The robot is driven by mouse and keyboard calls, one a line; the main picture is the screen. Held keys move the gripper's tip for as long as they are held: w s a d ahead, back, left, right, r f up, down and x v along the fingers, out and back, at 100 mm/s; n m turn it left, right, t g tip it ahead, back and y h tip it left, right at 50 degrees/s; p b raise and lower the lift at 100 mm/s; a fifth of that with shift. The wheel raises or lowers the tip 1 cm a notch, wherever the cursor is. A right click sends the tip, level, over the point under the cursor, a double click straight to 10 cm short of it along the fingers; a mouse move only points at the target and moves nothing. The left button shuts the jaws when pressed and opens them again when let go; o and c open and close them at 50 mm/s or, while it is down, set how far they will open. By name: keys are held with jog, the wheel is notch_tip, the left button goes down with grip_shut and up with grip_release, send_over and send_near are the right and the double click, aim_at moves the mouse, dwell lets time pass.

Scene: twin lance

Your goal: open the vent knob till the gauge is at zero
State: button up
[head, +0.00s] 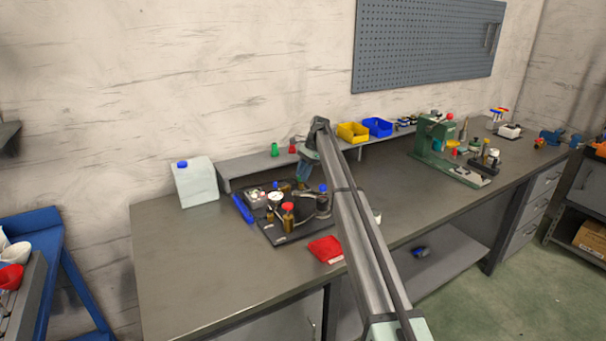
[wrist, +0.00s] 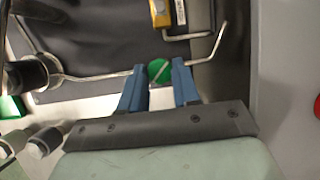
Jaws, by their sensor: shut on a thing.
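In the wrist view my gripper (wrist: 159,72) has its blue fingers on either side of a round green knob (wrist: 158,70), shut on it. A pale line crosses the knob's face. Thin metal tubing (wrist: 95,76) runs up to it from the left. In the head view my gripper (head: 304,172) is low over the back of a black board (head: 284,237) carrying the apparatus, and the knob is hidden there. A small white round dial (head: 275,197), apparently the gauge, stands on the board. Its needle is too small to read.
A white jug (head: 195,183) stands behind left. A raised shelf (head: 255,167) runs along the back. The bench's left front is clear.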

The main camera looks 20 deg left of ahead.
jog(key=shift+n, duration=0.6)
jog(key=shift+h, duration=0.3)
jog(key=o, duration=1)
jog(key=shift+o, duration=0.2)
jog(key=m, duration=0.1)
jog(key=m+y, duration=0.1)
jog(key=m, duration=0.1)
jog(key=m+t, duration=0.1)
jog(key=m, duration=0.1)
jog(key=shift+s+d+y, duration=0.15)
jog(key=shift+s+y, duration=0.1)
jog(key=shift+y, duration=0.05)
jog(key=m+t, duration=0.2)
jog(key=m, duration=0.3)
jog(key=shift+s, duration=0.15)
jog(key=v, duration=1.4)
jog(key=w+d+f+m+t, duration=0.1)
jog(key=w+d, duration=0.1)
jog(key=d, duration=1.1)
jog(key=w+d+f+m+t, duration=0.1)
jog(key=w+d+t, duration=0.1)
jog(key=d, duration=1.2)
jog(key=shift+w+y, duration=0.4)
jog(key=shift+w, duration=0.35)
